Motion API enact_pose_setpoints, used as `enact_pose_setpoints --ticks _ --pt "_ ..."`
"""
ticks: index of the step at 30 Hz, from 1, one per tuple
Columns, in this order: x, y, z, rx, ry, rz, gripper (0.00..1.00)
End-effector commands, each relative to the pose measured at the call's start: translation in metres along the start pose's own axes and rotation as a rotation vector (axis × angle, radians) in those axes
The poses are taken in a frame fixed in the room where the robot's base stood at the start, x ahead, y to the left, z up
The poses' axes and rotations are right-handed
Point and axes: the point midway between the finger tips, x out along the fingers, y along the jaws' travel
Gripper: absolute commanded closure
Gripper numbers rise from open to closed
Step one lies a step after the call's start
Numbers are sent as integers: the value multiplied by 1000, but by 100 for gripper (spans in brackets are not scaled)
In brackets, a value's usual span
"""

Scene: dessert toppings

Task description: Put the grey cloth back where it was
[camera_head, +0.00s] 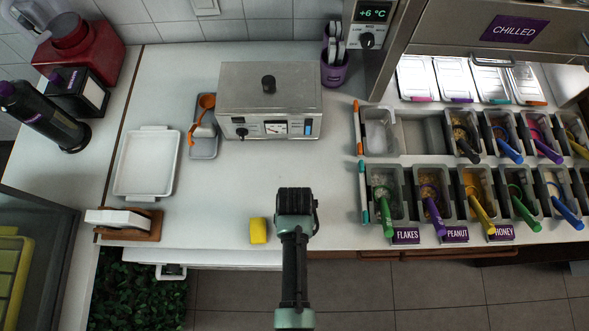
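I cannot make out a grey cloth anywhere in the head view. My gripper (297,197) is over the front part of the white counter (215,205), right of a yellow sponge (258,230). It is seen from above and behind, so its fingertips and anything between them are hidden. A wooden holder (150,228) with a folded white stack (118,218) stands at the counter's front left. I cannot tell whether that stack is paper or fabric.
A steel warmer (270,92) stands behind my gripper, beside a grey tray (204,148) with an orange ladle. A white tray (147,162) lies at left. Topping tubs with coloured handles fill the right. The counter between warmer and gripper is clear.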

Motion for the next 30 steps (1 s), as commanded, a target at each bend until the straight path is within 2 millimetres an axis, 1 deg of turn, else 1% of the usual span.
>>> enact_pose_setpoints --ticks 9,13,14,15,17,25,28,30 --pt "3 0 0 0 1 0 68" --pt "7 0 0 0 1 0 68" --pt "6 0 0 0 1 0 18" --pt "6 0 0 0 1 0 11" --pt "6 0 0 0 1 0 0" --pt "4 0 0 0 1 0 0" --pt "-2 0 -1 0 2 0 0" --pt "-9 0 -1 0 3 0 0"
